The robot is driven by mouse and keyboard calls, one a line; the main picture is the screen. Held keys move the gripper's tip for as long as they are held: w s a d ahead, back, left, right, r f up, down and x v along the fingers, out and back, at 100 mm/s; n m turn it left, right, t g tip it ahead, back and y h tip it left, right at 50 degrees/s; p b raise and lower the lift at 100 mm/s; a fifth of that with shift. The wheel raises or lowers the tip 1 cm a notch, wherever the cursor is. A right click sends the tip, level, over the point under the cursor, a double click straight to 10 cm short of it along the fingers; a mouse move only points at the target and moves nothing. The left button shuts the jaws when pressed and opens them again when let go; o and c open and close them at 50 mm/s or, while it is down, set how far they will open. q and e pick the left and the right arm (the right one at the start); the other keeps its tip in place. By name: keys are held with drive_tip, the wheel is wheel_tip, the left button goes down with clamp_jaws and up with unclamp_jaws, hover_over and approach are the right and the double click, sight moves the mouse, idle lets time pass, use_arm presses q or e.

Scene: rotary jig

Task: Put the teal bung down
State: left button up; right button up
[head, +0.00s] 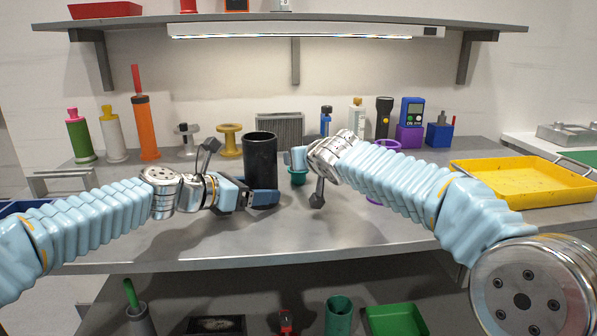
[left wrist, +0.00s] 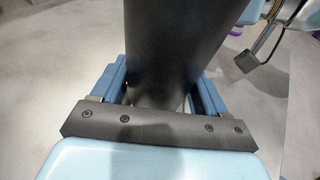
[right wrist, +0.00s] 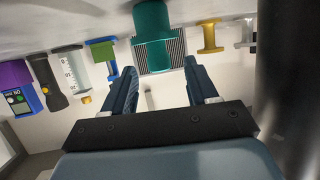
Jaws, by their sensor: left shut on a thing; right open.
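The teal bung (head: 298,178) stands on the grey table just right of the black cylinder, partly hidden by my right gripper. In the right wrist view the teal bung (right wrist: 152,25) shows large, just beyond and between the spread fingertips. My right gripper (right wrist: 160,70) is open, with nothing held between its fingers. My left gripper (head: 262,197) is shut on the tall black cylinder (head: 260,155) low on its side. The cylinder is upright; in the left wrist view the black cylinder (left wrist: 170,40) fills the space between the fingers.
A grey finned block (head: 280,128) and a yellow spool (head: 229,140) stand behind. Several bottles, a flashlight (head: 384,115) and a blue meter (head: 412,111) line the back. A yellow tray (head: 520,182) is at the right. The front middle of the table is clear.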

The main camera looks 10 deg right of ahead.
drive_tip(key=x, duration=0.3)
drive_tip(key=shift+w, duration=0.1)
clamp_jaws()
wheel_tip(320, 180, up, 10)
idle(0.7)
